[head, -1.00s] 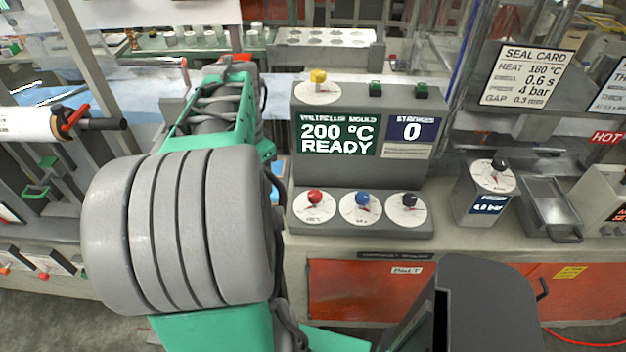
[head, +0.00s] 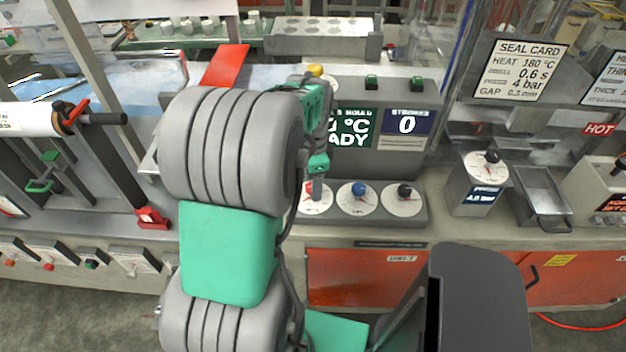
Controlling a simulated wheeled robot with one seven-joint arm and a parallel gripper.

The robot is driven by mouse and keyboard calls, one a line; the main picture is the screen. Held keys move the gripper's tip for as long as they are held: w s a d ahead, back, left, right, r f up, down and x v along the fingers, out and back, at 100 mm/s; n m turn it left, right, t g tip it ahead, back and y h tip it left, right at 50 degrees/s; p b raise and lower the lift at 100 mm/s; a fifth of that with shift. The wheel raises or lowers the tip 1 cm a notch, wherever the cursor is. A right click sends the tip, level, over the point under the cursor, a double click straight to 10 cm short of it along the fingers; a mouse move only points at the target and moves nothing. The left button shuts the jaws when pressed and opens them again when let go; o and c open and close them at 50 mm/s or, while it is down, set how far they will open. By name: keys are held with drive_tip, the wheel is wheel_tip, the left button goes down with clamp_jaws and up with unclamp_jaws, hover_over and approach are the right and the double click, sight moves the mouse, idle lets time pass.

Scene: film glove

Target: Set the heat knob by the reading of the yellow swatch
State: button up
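A grey mould unit has a row of three white dials: the left dial (head: 310,206), one with a blue knob (head: 359,188) and one with a black knob (head: 404,190). Contact and finger opening cannot be made out. A yellow knob (head: 315,70) tops the unit. Its green display (head: 352,128) is partly covered by my arm. The seal card (head: 521,70) reads HEAT 180 °C. I cannot identify a yellow swatch for certain; a small yellow label (head: 560,260) is on the orange cabinet.
A separate box with a black-knobbed dial (head: 485,168) stands to the right, beside a metal tray (head: 541,195). A roll with a red lever (head: 72,118) is at left. My arm covers the centre-left. The counter front by the dials (head: 400,236) is clear.

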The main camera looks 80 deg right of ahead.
drive_tip(key=shift+c, duration=0.4)
clamp_jaws()
drive_tip(key=shift+n, duration=0.3)
drive_tip(key=n, duration=0.5)
drive_tip(key=shift+b, duration=0.4)
drive_tip(key=n, duration=0.6)
idle(0.4)
drive_tip(key=shift+o, duration=0.4)
unclamp_jaws()
